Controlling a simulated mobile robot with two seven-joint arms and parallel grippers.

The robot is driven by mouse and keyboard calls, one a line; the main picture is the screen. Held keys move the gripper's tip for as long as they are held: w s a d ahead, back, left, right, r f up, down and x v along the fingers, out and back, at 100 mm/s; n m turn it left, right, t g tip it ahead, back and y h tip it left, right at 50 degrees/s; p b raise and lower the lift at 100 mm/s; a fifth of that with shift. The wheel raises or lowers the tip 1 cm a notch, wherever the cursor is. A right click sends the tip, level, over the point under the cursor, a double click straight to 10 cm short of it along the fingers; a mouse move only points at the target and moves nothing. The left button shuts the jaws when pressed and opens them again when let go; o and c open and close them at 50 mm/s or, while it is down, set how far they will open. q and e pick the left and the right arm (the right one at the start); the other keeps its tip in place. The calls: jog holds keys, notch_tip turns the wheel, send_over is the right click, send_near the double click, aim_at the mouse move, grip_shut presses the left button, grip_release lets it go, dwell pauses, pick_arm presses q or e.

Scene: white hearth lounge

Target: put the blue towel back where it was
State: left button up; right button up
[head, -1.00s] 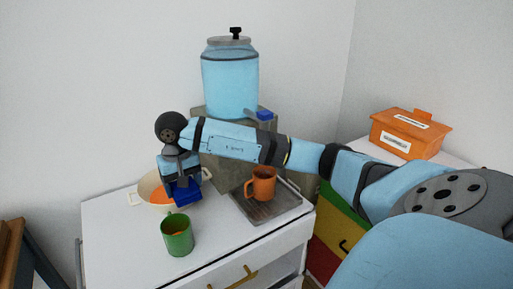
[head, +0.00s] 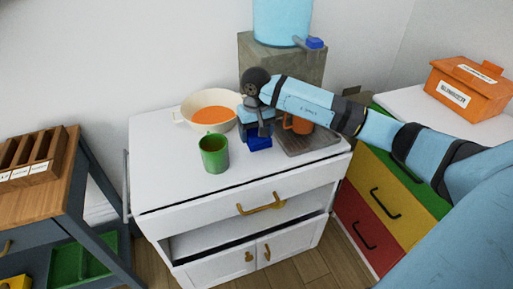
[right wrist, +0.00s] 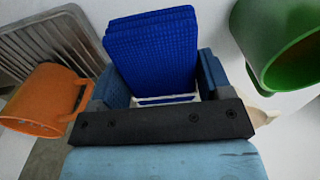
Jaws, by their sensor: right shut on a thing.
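The blue towel (head: 259,143) is a folded deep-blue stack, held in my right gripper (head: 258,127). In the right wrist view the towel (right wrist: 152,48) sits between the fingers of the gripper (right wrist: 154,92), which is shut on it. It is over the white cabinet top (head: 175,180), between the green mug (head: 214,156) and the orange mug (head: 299,124). I cannot tell whether the towel touches the top. My left gripper is not in view.
A cream bowl (head: 184,109) with orange contents stands behind the green mug. The orange mug stands on a grey ribbed tray (head: 318,142). A blue dispenser (head: 281,22) on a stone block stands behind. The front strip of the cabinet top is clear.

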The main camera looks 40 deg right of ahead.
aim_at(256, 154)
notch_tip(256, 154, down, 6)
jog(key=shift+r, duration=0.1)
pick_arm(q)
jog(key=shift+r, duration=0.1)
jog(key=shift+b, duration=0.35)
pick_arm(e)
jog(key=shift+f, duration=0.2)
jog(key=shift+f, duration=0.15)
jog(key=o, duration=0.9)
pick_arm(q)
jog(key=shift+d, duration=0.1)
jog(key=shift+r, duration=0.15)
pick_arm(e)
jog(key=shift+r, duration=0.2)
